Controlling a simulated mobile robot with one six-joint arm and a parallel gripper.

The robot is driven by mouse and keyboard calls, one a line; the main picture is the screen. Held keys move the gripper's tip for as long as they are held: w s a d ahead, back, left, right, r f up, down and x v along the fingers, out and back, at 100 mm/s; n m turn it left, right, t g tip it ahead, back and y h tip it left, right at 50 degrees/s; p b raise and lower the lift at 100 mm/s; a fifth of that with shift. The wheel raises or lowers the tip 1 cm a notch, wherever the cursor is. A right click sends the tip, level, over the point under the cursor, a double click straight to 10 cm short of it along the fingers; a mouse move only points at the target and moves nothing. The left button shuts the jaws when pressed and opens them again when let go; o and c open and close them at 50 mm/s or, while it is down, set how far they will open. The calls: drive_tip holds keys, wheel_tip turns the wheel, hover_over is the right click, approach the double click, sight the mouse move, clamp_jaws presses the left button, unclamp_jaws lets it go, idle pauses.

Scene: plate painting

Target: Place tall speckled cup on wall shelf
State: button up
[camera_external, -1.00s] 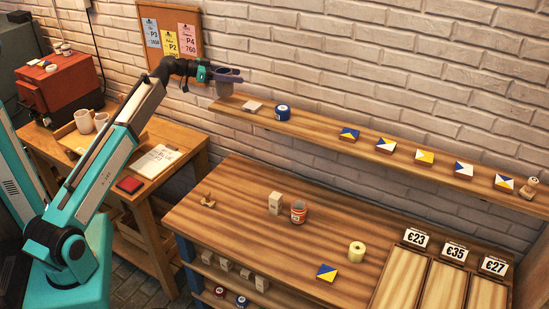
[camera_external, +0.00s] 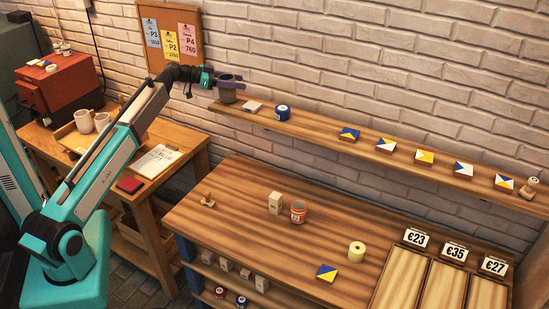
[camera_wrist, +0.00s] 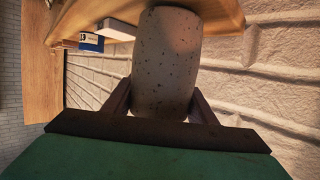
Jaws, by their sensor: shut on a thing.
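The tall speckled cup (camera_wrist: 166,60) is grey-beige with dark specks. In the wrist view it stands between the two fingers of my gripper (camera_wrist: 160,108), which is shut on it. In the external view the cup (camera_external: 227,97) is at the left end of the wall shelf (camera_external: 330,127), with my gripper (camera_external: 230,82) around its upper part. The cup's base appears at or on the shelf's end; I cannot tell whether it touches the board. The shelf also shows in the wrist view (camera_wrist: 215,14).
A pale block (camera_external: 252,107) and a blue tin (camera_external: 282,113) stand on the shelf just right of the cup. Several coloured tiles (camera_external: 386,145) lie farther right. The brick wall is close behind. The workbench (camera_external: 240,215) is below.

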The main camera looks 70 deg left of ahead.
drive_tip(key=shift+f, duration=0.15)
drive_tip(key=shift+f, duration=0.2)
drive_tip(key=o, duration=1.3)
drive_tip(key=shift+r, duration=0.15)
drive_tip(key=b+v, duration=0.3)
drive_tip(key=v, duration=0.9)
drive_tip(key=shift+d+b, duration=0.1)
drive_tip(key=shift+b, duration=0.2)
